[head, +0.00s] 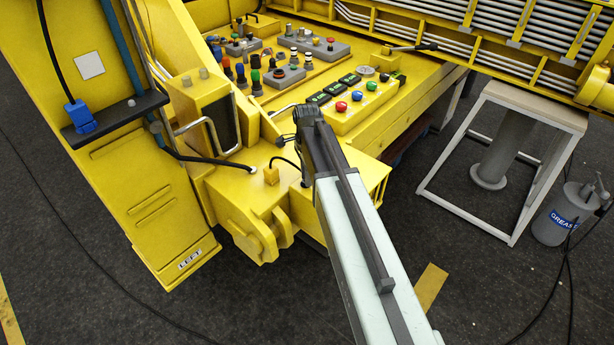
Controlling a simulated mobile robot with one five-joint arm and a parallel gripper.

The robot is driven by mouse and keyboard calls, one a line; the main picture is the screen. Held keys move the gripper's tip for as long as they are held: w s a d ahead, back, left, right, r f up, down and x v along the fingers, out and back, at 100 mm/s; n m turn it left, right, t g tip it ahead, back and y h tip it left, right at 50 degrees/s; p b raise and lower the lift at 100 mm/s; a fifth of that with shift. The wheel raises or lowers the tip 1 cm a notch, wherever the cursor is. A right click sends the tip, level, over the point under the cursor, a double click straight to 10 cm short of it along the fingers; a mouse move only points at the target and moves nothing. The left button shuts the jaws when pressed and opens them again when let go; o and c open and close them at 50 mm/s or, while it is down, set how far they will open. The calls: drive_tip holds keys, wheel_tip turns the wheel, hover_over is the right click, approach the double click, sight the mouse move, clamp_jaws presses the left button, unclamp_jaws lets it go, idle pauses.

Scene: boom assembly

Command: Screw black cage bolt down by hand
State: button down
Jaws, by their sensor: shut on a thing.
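My gripper (304,122) is at the far end of my pale arm, low over the yellow machine's deck (232,192). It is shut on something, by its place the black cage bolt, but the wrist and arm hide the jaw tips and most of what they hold. I cannot tell how deep the bolt sits or whether it is straight. A bent grey handle (286,108) shows just left of the gripper. A yellow barred cage (376,184) shows right of my arm.
A control panel with several coloured buttons (342,106) and knobs lies just beyond the gripper. A tall yellow boom part (110,160) stands left. A white-framed stand (530,110) and a grease can (562,216) stand right. Dark floor is open in front, with a cable across it.

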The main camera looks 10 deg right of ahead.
drive_tip(key=shift+w+a, duration=0.1)
drive_tip(key=shift+w, duration=0.05)
drive_tip(key=c, duration=1.2)
unclamp_jaws()
drive_tip(key=shift+c, duration=0.2)
wheel_tip(320, 180, up, 8)
drive_tip(key=p, duration=0.8)
drive_tip(key=shift+f, duration=0.1)
